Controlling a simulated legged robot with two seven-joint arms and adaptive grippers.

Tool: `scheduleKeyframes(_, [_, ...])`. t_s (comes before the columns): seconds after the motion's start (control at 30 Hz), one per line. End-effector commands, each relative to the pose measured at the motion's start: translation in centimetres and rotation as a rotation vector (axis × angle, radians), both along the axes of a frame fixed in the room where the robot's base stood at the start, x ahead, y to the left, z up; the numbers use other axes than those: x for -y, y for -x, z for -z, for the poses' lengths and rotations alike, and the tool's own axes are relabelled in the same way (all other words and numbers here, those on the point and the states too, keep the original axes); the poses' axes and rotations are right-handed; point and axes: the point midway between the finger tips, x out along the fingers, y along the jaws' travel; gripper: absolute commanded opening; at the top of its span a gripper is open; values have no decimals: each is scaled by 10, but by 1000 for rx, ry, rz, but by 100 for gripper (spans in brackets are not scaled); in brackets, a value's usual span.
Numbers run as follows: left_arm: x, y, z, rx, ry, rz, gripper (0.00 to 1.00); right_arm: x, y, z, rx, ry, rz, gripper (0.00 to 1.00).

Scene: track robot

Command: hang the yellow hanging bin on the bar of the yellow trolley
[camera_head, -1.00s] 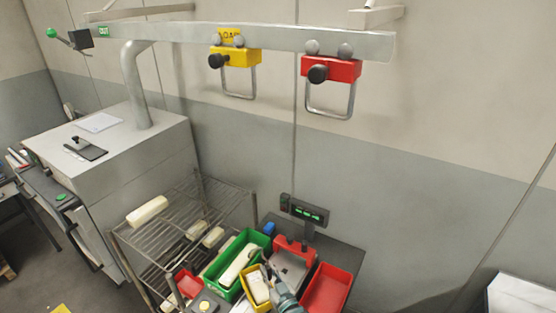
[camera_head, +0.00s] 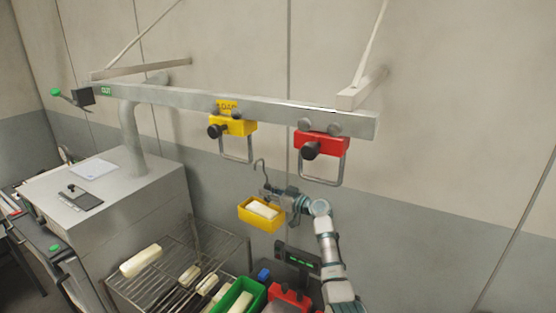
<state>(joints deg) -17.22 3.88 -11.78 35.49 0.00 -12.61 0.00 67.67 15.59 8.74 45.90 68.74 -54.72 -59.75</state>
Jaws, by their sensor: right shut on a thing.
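The yellow hanging bin (camera_head: 246,220) is in the air below the track, with a white block (camera_head: 262,209) in it and a grey hook (camera_head: 258,166) rising above it. My right gripper (camera_head: 272,190) is shut on the bin's hanger, at its right side. The yellow trolley (camera_head: 234,127) hangs from the rail. Its looped bar (camera_head: 237,160) is above and a little left of the bin, and the hook is apart from it in the picture. My left gripper is not in view.
The red trolley (camera_head: 321,144) hangs to the right on the same grey rail (camera_head: 270,113). Below are a wire rack (camera_head: 178,262) with white blocks, a green bin (camera_head: 231,297) and a scale display (camera_head: 299,259). A grey cabinet (camera_head: 130,205) stands left.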

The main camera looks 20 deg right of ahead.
Motion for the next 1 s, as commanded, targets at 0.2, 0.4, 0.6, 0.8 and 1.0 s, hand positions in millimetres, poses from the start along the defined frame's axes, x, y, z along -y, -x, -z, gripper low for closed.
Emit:
scheduleKeyframes(0.2, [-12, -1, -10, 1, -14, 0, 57, 22, 11, -88, 4, -4, -72, 0])
scheduleKeyframes(0.4, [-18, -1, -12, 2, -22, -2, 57, 32, 18, -113, 0, -6, -102, 0])
scheduleKeyframes(0.6, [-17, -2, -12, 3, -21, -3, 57, 28, 22, -114, 1, -3, -103, 0])
scheduleKeyframes(0.8, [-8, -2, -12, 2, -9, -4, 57, 12, 34, -114, 2, -1, -104, 0])
scheduleKeyframes(1.0, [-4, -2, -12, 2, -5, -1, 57, -5, 44, -116, 2, 0, -103, 0])
